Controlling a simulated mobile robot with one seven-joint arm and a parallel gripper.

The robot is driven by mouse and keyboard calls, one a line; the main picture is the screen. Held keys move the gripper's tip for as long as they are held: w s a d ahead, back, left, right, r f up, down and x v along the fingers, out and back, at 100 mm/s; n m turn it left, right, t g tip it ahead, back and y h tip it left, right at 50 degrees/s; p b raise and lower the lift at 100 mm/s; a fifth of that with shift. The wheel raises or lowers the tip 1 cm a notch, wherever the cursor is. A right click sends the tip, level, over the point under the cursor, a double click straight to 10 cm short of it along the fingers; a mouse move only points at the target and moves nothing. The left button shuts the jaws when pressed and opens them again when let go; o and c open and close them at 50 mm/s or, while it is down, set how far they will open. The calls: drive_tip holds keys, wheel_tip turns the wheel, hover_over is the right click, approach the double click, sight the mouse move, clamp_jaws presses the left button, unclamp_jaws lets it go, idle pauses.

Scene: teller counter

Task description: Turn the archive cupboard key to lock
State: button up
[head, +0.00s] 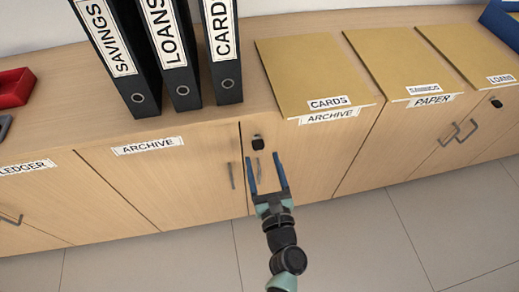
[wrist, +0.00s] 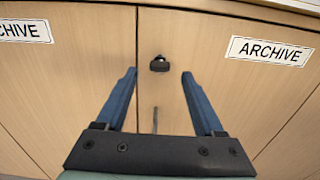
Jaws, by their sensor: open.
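The archive cupboard (head: 190,175) has two wooden doors, each with an ARCHIVE label. Its dark key and lock (head: 258,143) sit high on the right-hand door, close to the seam between the doors. In the wrist view the key (wrist: 159,64) is seen ahead, between the fingertips in the picture and apart from both. My gripper (head: 265,157) is open and empty in front of the right-hand door, just below the key in the head view. Its two blue fingers (wrist: 159,74) also show in the wrist view. The exact angle of the key is too small to tell.
Cupboard handles (head: 231,175) hang below the lock. Black binders (head: 225,50) and tan folders (head: 310,72) stand or lie on the cupboard top. A paper cupboard (head: 400,140) with its own handles is at the right. The tiled floor (head: 340,245) in front is clear.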

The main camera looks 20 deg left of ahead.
sight(259, 149)
drive_tip(key=shift+b+x, duration=0.3)
drive_tip(key=shift+x, duration=2.1)
clamp_jaws()
